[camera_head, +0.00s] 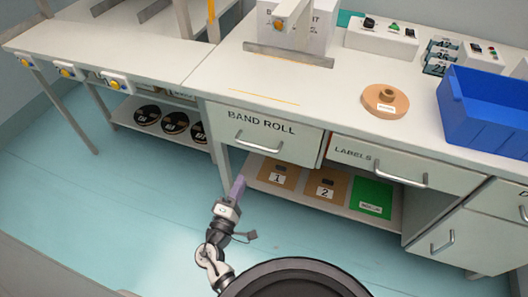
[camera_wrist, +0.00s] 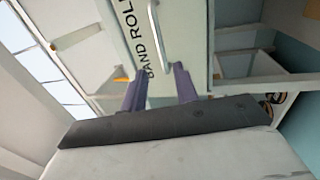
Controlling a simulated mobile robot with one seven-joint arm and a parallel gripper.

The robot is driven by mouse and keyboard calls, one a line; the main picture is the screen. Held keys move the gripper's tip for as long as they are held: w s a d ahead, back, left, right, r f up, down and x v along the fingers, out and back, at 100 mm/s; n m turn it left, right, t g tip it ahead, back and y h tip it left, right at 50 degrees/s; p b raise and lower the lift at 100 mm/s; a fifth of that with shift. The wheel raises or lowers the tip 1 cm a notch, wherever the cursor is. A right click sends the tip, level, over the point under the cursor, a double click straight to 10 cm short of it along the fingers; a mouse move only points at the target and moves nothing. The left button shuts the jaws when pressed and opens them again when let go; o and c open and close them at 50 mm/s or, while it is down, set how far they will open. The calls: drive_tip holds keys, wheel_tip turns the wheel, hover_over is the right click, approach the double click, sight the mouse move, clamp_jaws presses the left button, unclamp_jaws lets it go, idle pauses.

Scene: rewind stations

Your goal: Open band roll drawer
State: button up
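The band roll drawer (camera_head: 262,135) is a pale front marked "BAND ROLL" under the worktop. It looks shut or nearly so; I cannot tell if there is a small gap. Its bar handle (camera_head: 255,145) is silver. My gripper (camera_head: 238,186) is below and to the left of the handle in the head view, apart from it. In the wrist view, the purple fingers of my gripper (camera_wrist: 159,82) are spread with nothing between them. The drawer front (camera_wrist: 185,35) and handle (camera_wrist: 158,35) lie beyond the fingertips.
The labels drawer (camera_head: 405,168) is to the right. A low shelf (camera_head: 310,193) with brown boxes and a green one lies beneath. A blue bin (camera_head: 485,112) and a tan roll (camera_head: 385,101) sit on the worktop (camera_head: 225,75). Floor (camera_head: 130,200) is clear to the left.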

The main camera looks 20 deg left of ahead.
sight(256, 146)
drive_tip(key=w+r+p, duration=0.1)
drive_tip(key=w, duration=0.3)
drive_tip(key=w+p, duration=0.1)
drive_tip(key=w, duration=0.4)
drive_tip(key=w+r+p, duration=0.1)
drive_tip(key=w, duration=0.3)
drive_tip(key=shift+w+d+r, duration=0.15)
drive_tip(key=shift+w+r, duration=0.1)
drive_tip(key=shift+r, duration=0.05)
clamp_jaws()
